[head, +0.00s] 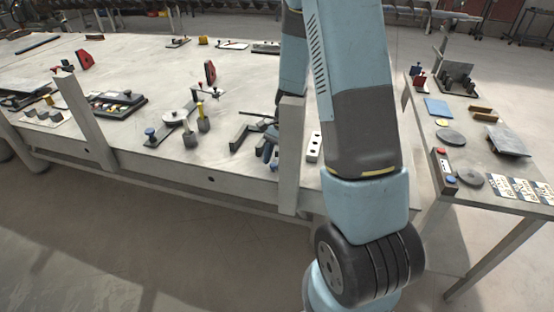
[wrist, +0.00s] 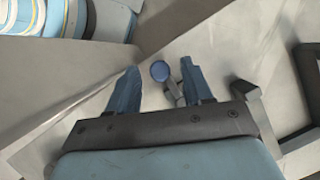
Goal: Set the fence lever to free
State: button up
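A round blue knob (wrist: 160,71) on a short pale stem shows in the wrist view, and it looks like the end of the fence lever. My gripper (wrist: 160,67) is open, with one blue finger on each side of the knob in that view. I see no contact, and the depth between fingertips and knob is hard to judge. In the head view my gripper (head: 270,151) is low over the near edge of the large table, partly hidden by a grey post. The knob is not clear there, and I can read no free mark.
The grey post (head: 291,160) stands close beside my gripper at the table (head: 150,75) edge. A dark angled bracket (head: 239,138) lies to the left; a white block with holes (head: 314,147) is to the right. Several fixtures stand farther left. A side table (head: 470,150) is at right.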

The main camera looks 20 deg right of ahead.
jog(key=shift+w+d+r, duration=0.15)
jog(key=shift+d+r, duration=0.05)
jog(key=shift+r, duration=0.25)
jog(key=v, duration=1.2)
jog(key=shift+r, duration=0.35)
jog(key=shift+r, duration=0.1)
